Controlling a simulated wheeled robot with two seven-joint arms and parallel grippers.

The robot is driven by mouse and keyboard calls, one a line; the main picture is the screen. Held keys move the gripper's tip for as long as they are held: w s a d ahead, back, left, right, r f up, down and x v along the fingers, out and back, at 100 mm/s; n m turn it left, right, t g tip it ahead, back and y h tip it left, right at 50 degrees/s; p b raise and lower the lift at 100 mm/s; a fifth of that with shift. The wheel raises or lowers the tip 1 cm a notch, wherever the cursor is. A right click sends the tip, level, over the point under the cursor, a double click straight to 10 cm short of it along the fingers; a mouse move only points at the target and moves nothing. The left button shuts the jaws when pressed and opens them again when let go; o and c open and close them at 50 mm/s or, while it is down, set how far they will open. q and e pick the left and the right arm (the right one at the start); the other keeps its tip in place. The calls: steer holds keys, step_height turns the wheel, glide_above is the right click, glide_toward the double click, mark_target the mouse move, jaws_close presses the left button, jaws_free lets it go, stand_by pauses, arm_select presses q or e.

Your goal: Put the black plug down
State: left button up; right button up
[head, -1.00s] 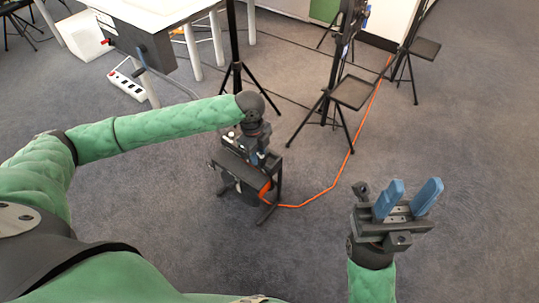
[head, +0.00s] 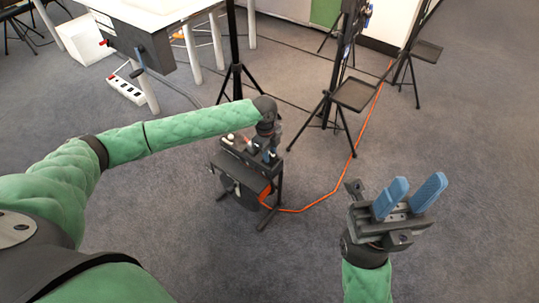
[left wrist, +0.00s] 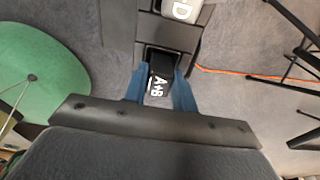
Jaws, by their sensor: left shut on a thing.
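In the left wrist view, the black plug (left wrist: 160,84), marked "A+B" in white, sits between the blue fingers of my left gripper (left wrist: 160,92), which is shut on it. The plug is over or at the dark top of a black stand (left wrist: 120,22); I cannot tell whether it touches. In the head view, my left gripper (head: 266,152) points down at the right part of that stand (head: 238,165), and the plug cannot be made out there. My right gripper (head: 408,196) is open and empty, above the floor at the right.
A white plug-like piece (left wrist: 180,9) with a partly cut-off label lies on the stand. An orange cable (head: 335,190) runs from the stand across the carpet to the back. A power strip (head: 126,90), a white table (head: 150,12) and tripods with trays (head: 355,95) stand behind. Carpet between the grippers is mostly clear.

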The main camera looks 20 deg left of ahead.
arm_select(q)
steer(key=shift+f, duration=0.1)
steer(key=o, duration=1)
